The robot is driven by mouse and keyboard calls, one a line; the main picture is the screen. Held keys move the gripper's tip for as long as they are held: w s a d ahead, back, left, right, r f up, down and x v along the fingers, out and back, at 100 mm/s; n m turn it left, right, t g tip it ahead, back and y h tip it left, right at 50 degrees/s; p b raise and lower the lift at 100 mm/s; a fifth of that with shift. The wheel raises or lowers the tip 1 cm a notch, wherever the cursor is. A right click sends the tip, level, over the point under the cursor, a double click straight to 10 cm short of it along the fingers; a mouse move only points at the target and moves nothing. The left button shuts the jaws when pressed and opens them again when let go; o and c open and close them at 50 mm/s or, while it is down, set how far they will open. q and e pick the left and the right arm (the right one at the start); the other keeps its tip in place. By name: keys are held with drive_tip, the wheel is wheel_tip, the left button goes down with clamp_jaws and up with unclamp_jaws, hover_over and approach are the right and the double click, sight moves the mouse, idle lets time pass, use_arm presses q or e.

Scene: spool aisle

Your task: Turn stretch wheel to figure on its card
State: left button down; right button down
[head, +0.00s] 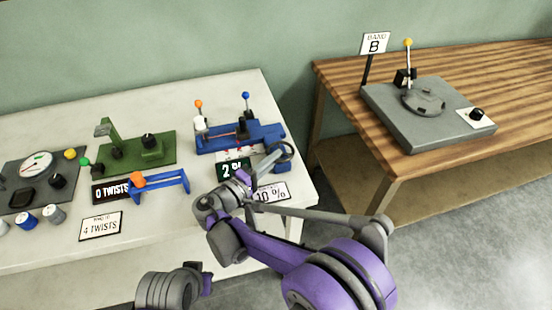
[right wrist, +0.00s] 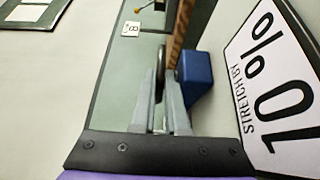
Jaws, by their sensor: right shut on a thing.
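The blue stretch rig (head: 240,138) stands on the white table, with orange and blue knobs on top. Its dark stretch wheel (head: 289,150) is at its front right corner, above a blue block (head: 283,166). My right gripper (head: 276,153) is shut on the wheel's rim; in the right wrist view the fingers (right wrist: 161,95) close on the dark wheel, seen edge-on. The rig's dark display (head: 234,169) seems to read 2 %, partly hidden by my gripper. The card (head: 274,191) reads 10 %; in the right wrist view it reads STRETCH BY 10 % (right wrist: 275,85).
Left of the rig are a green twist device (head: 135,150), a blue frame with an orange knob (head: 160,181), a 0 TWISTS display (head: 110,190) and a 4 TWISTS card (head: 100,227). A wooden table (head: 455,75) with a grey machine (head: 425,115) stands right, across a gap.

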drive_tip(key=shift+w+a+m+g+h+p, duration=0.1)
drive_tip(key=shift+a+m+g+h+p, duration=0.05)
drive_tip(key=shift+m+g+h, duration=0.45)
drive_tip(key=shift+w+a+m+g+h+p, duration=0.1)
drive_tip(key=shift+a+m+g+h+p, duration=0.05)
drive_tip(key=shift+m+g+h, duration=0.4)
drive_tip(key=shift+g+h, duration=0.25)
drive_tip(key=shift+g, duration=0.1)
drive_tip(key=c, duration=1.2)
unclamp_jaws()
